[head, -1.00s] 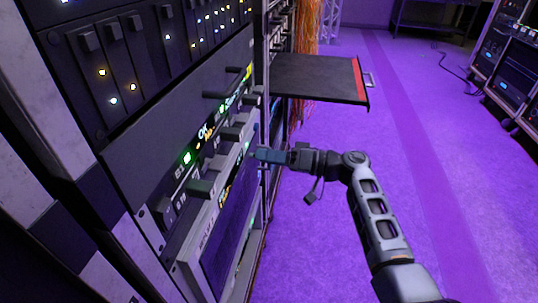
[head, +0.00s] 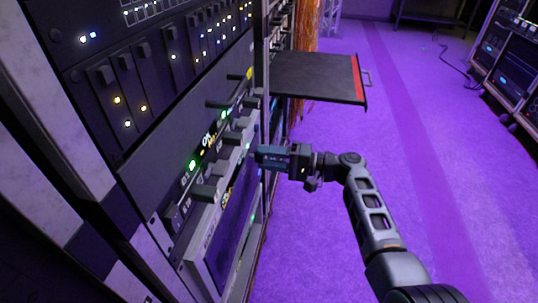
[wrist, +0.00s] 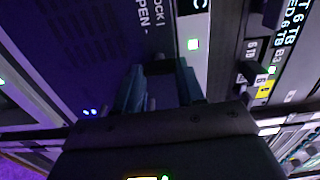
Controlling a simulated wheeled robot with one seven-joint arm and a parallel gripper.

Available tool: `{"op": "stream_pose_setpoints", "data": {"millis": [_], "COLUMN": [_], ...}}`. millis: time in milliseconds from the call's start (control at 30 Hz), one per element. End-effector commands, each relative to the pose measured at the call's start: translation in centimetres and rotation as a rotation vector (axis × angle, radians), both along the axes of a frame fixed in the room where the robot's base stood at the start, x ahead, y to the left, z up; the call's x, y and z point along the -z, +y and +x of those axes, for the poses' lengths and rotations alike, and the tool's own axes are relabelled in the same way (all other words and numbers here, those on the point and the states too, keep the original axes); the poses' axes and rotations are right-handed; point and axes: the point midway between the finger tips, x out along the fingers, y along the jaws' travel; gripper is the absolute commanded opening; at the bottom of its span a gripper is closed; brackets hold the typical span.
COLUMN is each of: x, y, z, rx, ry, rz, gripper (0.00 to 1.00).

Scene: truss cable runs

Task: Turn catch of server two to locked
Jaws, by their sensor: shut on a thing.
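My gripper (head: 258,156) reaches in from the right to the front of the rack in the head view. In the wrist view its two blue-grey fingers (wrist: 158,90) are shut on a small dark catch (wrist: 160,86), which is mostly hidden between them. The words LOCK and OPEN are printed on the dark server front (wrist: 75,45) beside the catch. The server front also shows in the head view as a purple-lit panel in a pale frame (head: 230,238). The server's number and the catch's exact angle cannot be read.
A dark shelf (head: 310,75) with a red edge sticks out of the rack beyond my gripper. Several dark handles (head: 204,193) project from the units above the server. Orange cables (head: 306,28) hang behind. The purple floor right of my arm is clear.

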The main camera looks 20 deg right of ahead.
Motion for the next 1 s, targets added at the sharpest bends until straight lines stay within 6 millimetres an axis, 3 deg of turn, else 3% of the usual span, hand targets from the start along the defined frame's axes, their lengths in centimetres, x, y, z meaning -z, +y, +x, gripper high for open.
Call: {"op": "stream_pose_setpoints", "data": {"millis": [567,600,833,1000], "x": [0.08,0.08,0.05,0.04], "y": [-0.12,-0.12,-0.06,-0.04], "z": [0.03,0.03,0.02,0.01], "rx": [0.004,0.004,0.002,0.001], "ry": [0.026,0.026,0.024,0.024], "rz": [0.017,0.017,0.018,0.018], "gripper": [0.08,0.41,0.63,0.64]}}
